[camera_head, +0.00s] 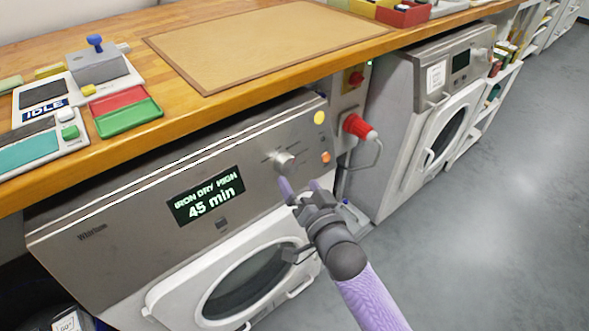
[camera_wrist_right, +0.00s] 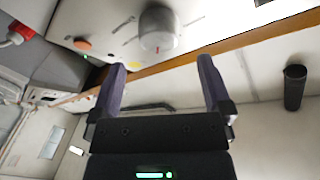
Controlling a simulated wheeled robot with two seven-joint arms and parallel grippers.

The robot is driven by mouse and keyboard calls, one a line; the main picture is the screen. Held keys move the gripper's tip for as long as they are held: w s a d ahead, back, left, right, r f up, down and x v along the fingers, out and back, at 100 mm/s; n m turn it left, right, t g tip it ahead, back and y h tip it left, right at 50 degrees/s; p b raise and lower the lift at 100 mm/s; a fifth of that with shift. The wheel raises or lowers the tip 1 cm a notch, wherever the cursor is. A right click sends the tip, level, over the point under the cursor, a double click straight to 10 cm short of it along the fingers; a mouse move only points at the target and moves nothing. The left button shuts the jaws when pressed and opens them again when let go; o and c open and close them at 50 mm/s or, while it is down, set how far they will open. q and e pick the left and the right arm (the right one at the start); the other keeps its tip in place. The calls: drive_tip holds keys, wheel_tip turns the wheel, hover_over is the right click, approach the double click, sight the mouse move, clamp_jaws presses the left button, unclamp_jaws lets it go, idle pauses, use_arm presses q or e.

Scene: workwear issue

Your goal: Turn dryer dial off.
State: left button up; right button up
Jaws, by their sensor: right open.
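The dryer (camera_head: 130,215) stands under the wooden counter, with a grey front panel and a white round door (camera_head: 248,278). Its display (camera_head: 206,196) reads "IRON DRY HIGH 45 min". The silver dial (camera_head: 283,160) is on the panel right of the display; it also shows in the right wrist view (camera_wrist_right: 158,30) with a red mark on its face. My right gripper (camera_head: 300,188) is open and empty, just below the dial and apart from it. In the right wrist view its two purple fingers (camera_wrist_right: 160,78) stand apart, with the dial beyond them. My left gripper is not in view.
An orange button (camera_head: 325,157) and a yellow dot (camera_head: 319,117) sit right of the dial. A red plug (camera_head: 358,127) with a cable sticks out beside the dryer. A second machine (camera_head: 445,100) stands to the right. The counter edge overhangs above the panel.

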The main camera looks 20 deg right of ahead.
sight(290, 169)
drive_tip(key=w, duration=0.1)
drive_tip(key=w+b, duration=0.1)
drive_tip(key=w, duration=0.2)
drive_tip(key=shift+w+a+f+b, duration=0.2)
drive_tip(key=shift+f+b, duration=0.05)
drive_tip(key=shift+b, duration=0.1)
drive_tip(key=shift+w+r, duration=0.15)
drive_tip(key=shift+w, duration=0.1)
drive_tip(key=c, duration=1.3)
